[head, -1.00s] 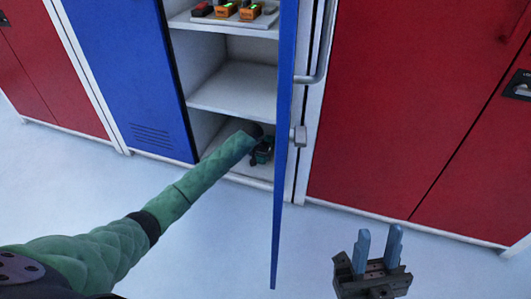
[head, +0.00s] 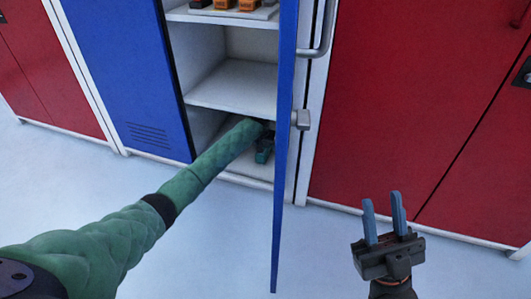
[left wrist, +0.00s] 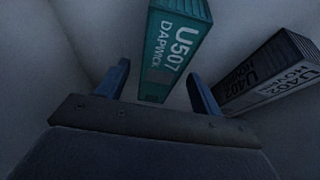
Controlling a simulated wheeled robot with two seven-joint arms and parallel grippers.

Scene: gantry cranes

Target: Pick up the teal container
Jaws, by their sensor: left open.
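The teal container (left wrist: 180,40), marked U507 DAPWICK, lies on the cabinet's bottom shelf. In the left wrist view its near end reaches between the spread fingers of my left gripper (left wrist: 158,69), with gaps at both sides. The gripper is open and holds nothing. In the head view my left arm reaches into the bottom compartment, and a small teal piece, likely the container (head: 263,156), shows by the dark gripper. My right gripper (head: 382,199) is open and empty, out over the floor at the right.
A grey container (left wrist: 270,72) marked U402 lies right of the teal one. The open blue door (head: 284,150) stands just right of my left arm. The middle shelf (head: 240,88) is bare. Orange things (head: 225,4) sit on the upper shelf. Red cabinets (head: 400,100) stand at the right.

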